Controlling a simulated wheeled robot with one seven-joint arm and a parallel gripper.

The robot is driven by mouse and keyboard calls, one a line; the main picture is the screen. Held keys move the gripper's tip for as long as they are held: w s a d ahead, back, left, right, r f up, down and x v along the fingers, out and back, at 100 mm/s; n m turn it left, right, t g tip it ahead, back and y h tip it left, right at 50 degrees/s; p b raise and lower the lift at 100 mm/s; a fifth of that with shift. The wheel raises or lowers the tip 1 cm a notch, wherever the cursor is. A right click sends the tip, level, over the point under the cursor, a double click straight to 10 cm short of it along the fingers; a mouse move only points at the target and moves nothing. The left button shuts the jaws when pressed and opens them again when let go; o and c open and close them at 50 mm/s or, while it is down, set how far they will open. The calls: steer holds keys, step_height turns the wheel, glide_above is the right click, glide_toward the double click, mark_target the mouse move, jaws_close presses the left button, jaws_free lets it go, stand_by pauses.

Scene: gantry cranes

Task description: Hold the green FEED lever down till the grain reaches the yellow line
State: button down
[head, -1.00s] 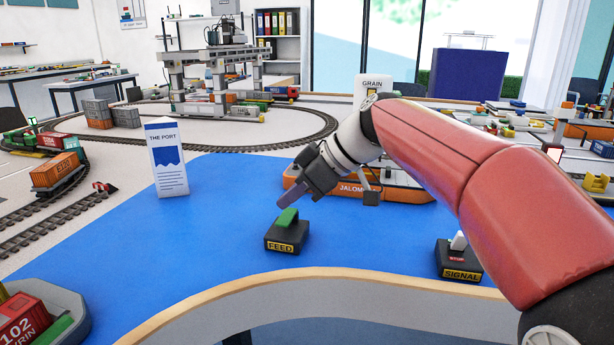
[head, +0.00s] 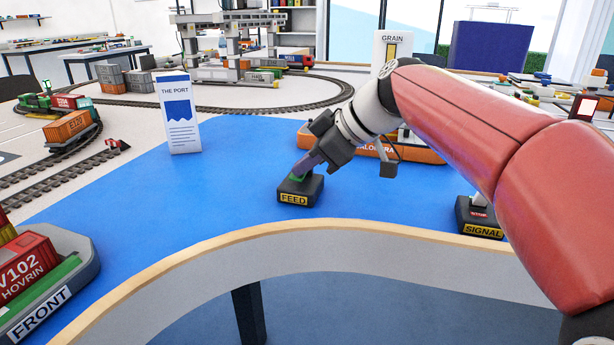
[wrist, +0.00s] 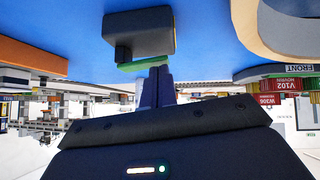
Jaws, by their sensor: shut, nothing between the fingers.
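The black FEED box (head: 300,191) stands on the blue surface near its front edge. Its green lever (head: 296,177) is mostly hidden behind my gripper (head: 302,170) in the head view and looks low against the box. My gripper is shut and empty, its fingertips on or right at the lever. In the wrist view, the green lever (wrist: 143,66) lies at the tips of my shut fingers (wrist: 158,72). The white GRAIN tower (head: 378,62) stands behind my arm. Its narrow window (head: 392,48) shows a tan-yellow fill; the yellow line cannot be made out.
A black SIGNAL box (head: 483,232) stands to the right, partly behind my arm. An orange ship (head: 425,155) lies behind my gripper. A white THE PORT sign (head: 180,115) stands left. A grey FRONT tray (head: 45,311) with a red container is front left. Blue surface between is clear.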

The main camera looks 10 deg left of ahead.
steer(key=f+t+b, duration=0.1)
steer(key=b, duration=0.1)
steer(key=shift+s+f+n+b, duration=0.15)
steer(key=shift+n+b, duration=0.15)
steer(key=shift+r+p, duration=0.4)
steer(key=shift+p, duration=0.1)
stand_by(6.0)
steer(key=shift+r+p, duration=0.55)
steer(key=shift+r, duration=0.25)
